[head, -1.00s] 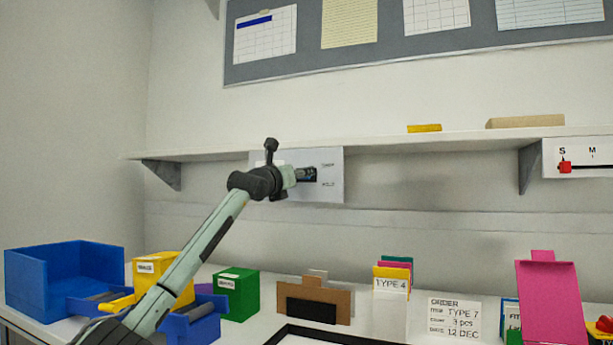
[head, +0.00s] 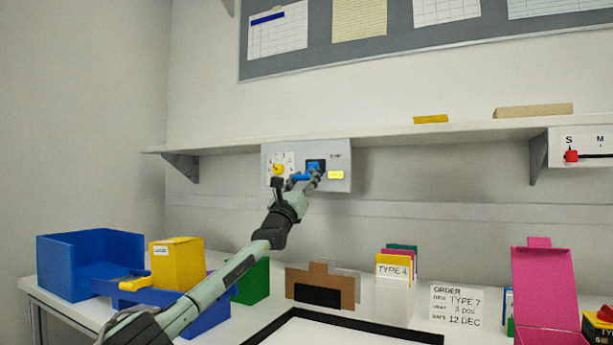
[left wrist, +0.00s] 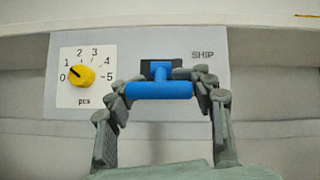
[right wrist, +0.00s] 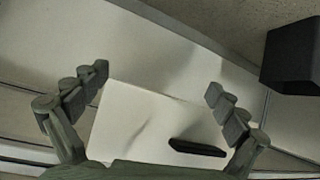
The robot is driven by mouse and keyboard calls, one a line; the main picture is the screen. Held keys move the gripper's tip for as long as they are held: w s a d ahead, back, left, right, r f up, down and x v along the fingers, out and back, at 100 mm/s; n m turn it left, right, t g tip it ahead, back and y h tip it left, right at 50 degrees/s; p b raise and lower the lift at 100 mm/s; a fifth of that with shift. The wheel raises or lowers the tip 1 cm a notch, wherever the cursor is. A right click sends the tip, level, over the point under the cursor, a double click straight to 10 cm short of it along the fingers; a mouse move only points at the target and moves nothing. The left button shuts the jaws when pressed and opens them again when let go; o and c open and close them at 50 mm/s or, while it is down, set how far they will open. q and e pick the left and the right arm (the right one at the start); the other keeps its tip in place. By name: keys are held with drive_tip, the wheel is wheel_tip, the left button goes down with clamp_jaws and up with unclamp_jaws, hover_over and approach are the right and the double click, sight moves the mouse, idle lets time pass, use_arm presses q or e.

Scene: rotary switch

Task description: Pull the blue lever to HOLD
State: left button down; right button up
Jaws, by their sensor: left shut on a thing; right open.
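The blue lever (head: 316,165) is on the grey switch panel (head: 342,150) under the shelf. In the left wrist view its blue crossbar (left wrist: 160,90) lies between my left gripper's fingers, below the dark slot. My left gripper (head: 305,180) is shut on this bar. The label SHIP (left wrist: 203,54) reads at the slot's upper right. A lower label (head: 336,175) is lit yellow in the head view; its text is too small to read, and my fingers hide that spot in the left wrist view. My right gripper (right wrist: 159,82) is open and empty.
A yellow knob (left wrist: 80,76) with a numbered dial sits left of the lever. The shelf (head: 400,134) runs just above the panel. Blue bins (head: 90,262), a yellow box (head: 178,263) and cards stand on the bench below. A red slider (head: 571,156) is at far right.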

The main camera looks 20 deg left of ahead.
idle(0.5)
use_arm(q)
drive_tip(key=c, duration=0.6)
unclamp_jaws()
drive_tip(key=shift+f, duration=0.15)
drive_tip(key=shift+s+f, duration=0.2)
drive_tip(key=shift+f, duration=0.1)
drive_tip(key=v, duration=1.1)
drive_tip(key=shift+s+f, duration=0.1)
drive_tip(key=shift+f, duration=0.05)
